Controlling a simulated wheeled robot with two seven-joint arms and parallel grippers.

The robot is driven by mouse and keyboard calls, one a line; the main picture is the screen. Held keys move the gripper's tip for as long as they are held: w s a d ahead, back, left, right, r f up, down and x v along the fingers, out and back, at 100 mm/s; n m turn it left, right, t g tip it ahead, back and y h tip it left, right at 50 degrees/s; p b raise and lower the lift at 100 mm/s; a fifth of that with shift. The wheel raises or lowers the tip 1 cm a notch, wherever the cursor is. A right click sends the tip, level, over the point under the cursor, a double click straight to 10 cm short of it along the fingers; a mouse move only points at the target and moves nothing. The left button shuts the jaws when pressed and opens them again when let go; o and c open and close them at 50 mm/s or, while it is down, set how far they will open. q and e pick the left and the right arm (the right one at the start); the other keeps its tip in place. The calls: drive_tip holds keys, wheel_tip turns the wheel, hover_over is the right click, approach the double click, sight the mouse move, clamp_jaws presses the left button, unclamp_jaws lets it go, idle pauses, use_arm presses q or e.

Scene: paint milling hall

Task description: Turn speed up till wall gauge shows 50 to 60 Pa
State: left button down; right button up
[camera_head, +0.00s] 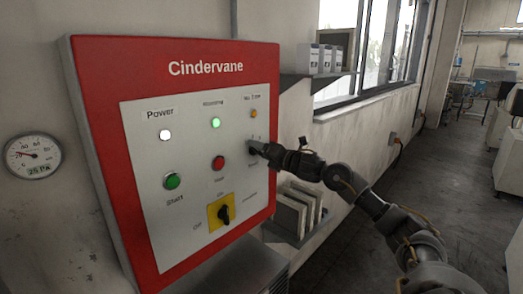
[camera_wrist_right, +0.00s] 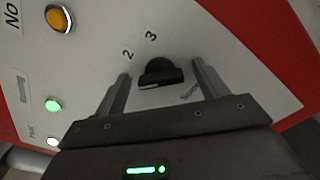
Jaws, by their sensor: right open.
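The wall gauge (camera_head: 33,156) hangs left of the red-framed Cindervane panel (camera_head: 205,262). Its digital window seems to read about 25 Pa, though the digits are small, and its needle points to the left side of the dial. The black speed knob (camera_wrist_right: 160,74) shows in the right wrist view with the numbers 2 and 3 beside it; its setting is hard to tell. My right gripper (camera_wrist_right: 158,85) is open, with one finger on each side of the knob, apparently not touching it. In the head view the right gripper (camera_head: 256,149) covers most of the knob. My left gripper is not in view.
The panel also carries a green start button (camera_head: 172,181), a red button (camera_head: 218,163) and a black rotary switch on a yellow plate (camera_head: 221,212). The white power lamp (camera_head: 165,135) and green running lamp (camera_head: 215,123) look lit. A shelf (camera_head: 318,75) with white containers is at right.

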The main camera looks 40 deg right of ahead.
drive_tip(key=c, duration=1)
drive_tip(key=m, duration=0.3)
drive_tip(key=shift+m, duration=0.4)
drive_tip(key=shift+d+f+m, duration=0.1)
drive_tip(key=shift+f+m, duration=0.05)
drive_tip(key=shift+m, duration=2.35)
drive_tip(key=o, duration=1)
